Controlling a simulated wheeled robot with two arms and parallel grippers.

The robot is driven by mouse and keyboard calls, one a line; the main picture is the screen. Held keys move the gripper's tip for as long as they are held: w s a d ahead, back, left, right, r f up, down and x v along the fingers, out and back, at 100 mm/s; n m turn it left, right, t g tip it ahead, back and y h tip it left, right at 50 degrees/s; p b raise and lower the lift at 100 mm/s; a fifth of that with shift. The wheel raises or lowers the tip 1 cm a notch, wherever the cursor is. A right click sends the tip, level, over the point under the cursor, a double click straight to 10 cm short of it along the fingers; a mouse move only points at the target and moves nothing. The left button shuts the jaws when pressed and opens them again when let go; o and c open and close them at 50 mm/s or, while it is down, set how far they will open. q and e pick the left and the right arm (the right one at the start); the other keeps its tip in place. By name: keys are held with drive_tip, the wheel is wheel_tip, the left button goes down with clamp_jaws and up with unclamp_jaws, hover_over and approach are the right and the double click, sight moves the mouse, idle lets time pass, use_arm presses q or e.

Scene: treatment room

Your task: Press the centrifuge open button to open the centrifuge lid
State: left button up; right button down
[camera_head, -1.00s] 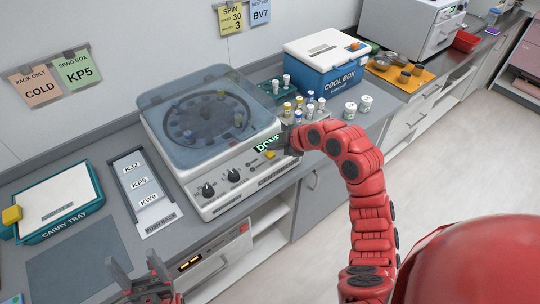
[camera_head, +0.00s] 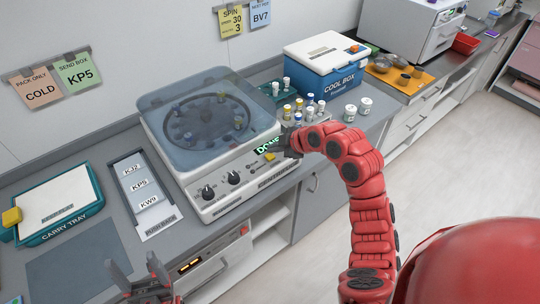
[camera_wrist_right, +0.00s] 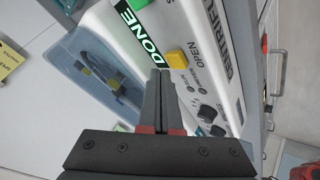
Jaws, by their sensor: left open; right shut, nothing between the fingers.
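The centrifuge (camera_head: 205,125) stands on the counter with its translucent lid (camera_head: 170,100) down. Its display (camera_head: 266,145) reads DONE. The yellow open button (camera_head: 269,156) is on the front panel; in the right wrist view the button (camera_wrist_right: 177,59), beside the word OPEN, sits just ahead of the fingertips. My right gripper (camera_head: 284,148) is shut and empty, close to the button; in the right wrist view its fingertips (camera_wrist_right: 161,72) are near the button's edge, and I cannot tell whether they touch. My left gripper (camera_head: 136,272) is open and empty at the bottom left, away from the centrifuge.
Knobs (camera_head: 208,191) project from the panel near the button. The dark mat (camera_head: 75,262) is bare.

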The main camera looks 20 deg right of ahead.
sight(274, 157)
idle(0.8)
drive_tip(key=shift+f+b, duration=0.45)
drive_tip(key=shift+b, duration=0.25)
drive_tip(key=shift+f+b, duration=0.5)
drive_tip(key=shift+b, duration=0.1)
idle(0.6)
drive_tip(key=shift+r, duration=0.9)
drive_tip(key=shift+r+p, duration=0.6)
drive_tip(key=shift+r, duration=1.95)
